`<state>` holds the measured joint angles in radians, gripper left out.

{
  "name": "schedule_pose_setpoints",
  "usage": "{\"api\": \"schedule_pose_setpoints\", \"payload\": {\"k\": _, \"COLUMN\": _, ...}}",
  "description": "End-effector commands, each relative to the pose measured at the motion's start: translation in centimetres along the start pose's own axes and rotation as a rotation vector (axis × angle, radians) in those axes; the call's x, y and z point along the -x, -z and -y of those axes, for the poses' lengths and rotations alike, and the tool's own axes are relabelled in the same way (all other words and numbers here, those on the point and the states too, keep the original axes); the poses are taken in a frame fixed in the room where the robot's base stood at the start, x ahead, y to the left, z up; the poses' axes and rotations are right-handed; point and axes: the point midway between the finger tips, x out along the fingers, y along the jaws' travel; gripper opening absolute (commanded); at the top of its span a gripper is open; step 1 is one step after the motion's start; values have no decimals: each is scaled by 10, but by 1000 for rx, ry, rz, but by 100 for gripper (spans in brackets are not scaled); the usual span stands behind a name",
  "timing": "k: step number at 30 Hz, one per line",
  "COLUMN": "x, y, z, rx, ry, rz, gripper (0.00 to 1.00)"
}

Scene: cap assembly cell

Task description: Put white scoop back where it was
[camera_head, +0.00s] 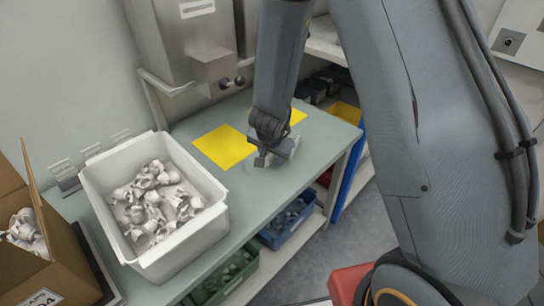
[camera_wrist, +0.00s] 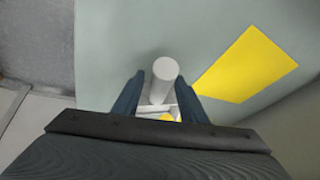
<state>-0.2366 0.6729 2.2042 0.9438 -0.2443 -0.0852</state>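The white scoop (camera_head: 287,148) sits on the grey-green table (camera_head: 262,186) under my gripper, largely hidden by it in the head view. In the wrist view its round white handle (camera_wrist: 164,70) points up toward the camera, between my two fingers. My gripper (camera_wrist: 158,98) is open around the handle, with a visible gap on the left side and the right finger close to it. In the head view my gripper (camera_head: 263,158) is low over the table. Yellow patches lie beside it, one to the left (camera_head: 224,146) and one behind to the right (camera_head: 298,116).
A metal dispenser (camera_head: 180,40) hangs behind. Blue (camera_head: 286,228) and green (camera_head: 230,275) bins sit below the table. Table space between bin and gripper is clear.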

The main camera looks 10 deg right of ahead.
Motion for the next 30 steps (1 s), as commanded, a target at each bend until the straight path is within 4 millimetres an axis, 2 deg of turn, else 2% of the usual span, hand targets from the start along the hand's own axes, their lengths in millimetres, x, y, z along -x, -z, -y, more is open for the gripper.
{"api": "schedule_pose_setpoints", "payload": {"k": 7, "x": 1, "y": 1, "z": 0, "rx": 0, "ry": 0, "rz": 0, "gripper": 39}}
{"api": "schedule_pose_setpoints", "payload": {"k": 10, "x": 8, "y": 2, "z": 1, "rx": -1, "ry": 1, "rz": -1, "gripper": 39}}
{"api": "schedule_pose_setpoints", "payload": {"k": 14, "x": 31, "y": 2, "z": 1, "rx": -1, "ry": 2, "rz": -1, "gripper": 39}}
{"api": "schedule_pose_setpoints", "payload": {"k": 24, "x": 101, "y": 2, "z": 1, "rx": -1, "ry": 1, "rz": -1, "gripper": 39}}
{"api": "schedule_pose_setpoints", "payload": {"k": 30, "x": 120, "y": 2, "z": 0, "rx": -1, "ry": 0, "rz": 0, "gripper": 39}}
